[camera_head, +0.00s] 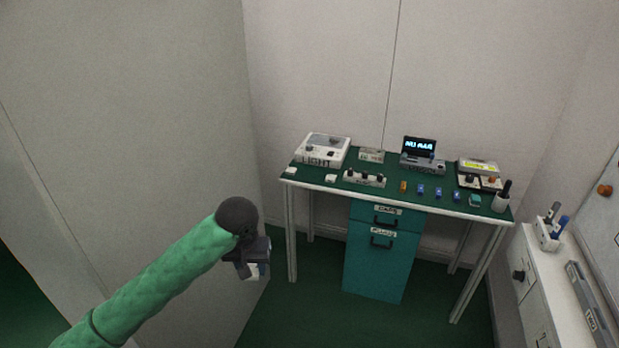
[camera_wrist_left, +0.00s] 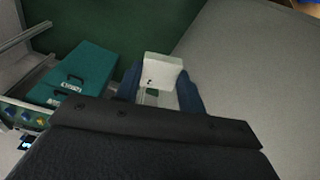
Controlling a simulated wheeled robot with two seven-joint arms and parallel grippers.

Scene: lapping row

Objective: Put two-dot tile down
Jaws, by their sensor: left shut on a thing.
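My left gripper (camera_head: 257,268) is shut on a white tile (camera_wrist_left: 161,67). The tile sits between the two dark blue fingers in the left wrist view, with small dark marks near its lower edge; I cannot count the dots clearly. In the head view the gripper hangs in the air, left of the green-topped table (camera_head: 405,194) and lower in the picture than its top. Two other small white tiles lie near the table's left end, one at the corner (camera_head: 290,170) and one to its right (camera_head: 331,178). My right gripper is not in view.
On the table stand a box marked LIGHT (camera_head: 323,150), a row of knobs (camera_head: 364,179), a lit display (camera_head: 419,147), small blue pieces (camera_head: 438,192) and a pen cup (camera_head: 501,202). Below is a teal drawer unit (camera_head: 380,260). A white cabinet (camera_head: 566,285) stands at right.

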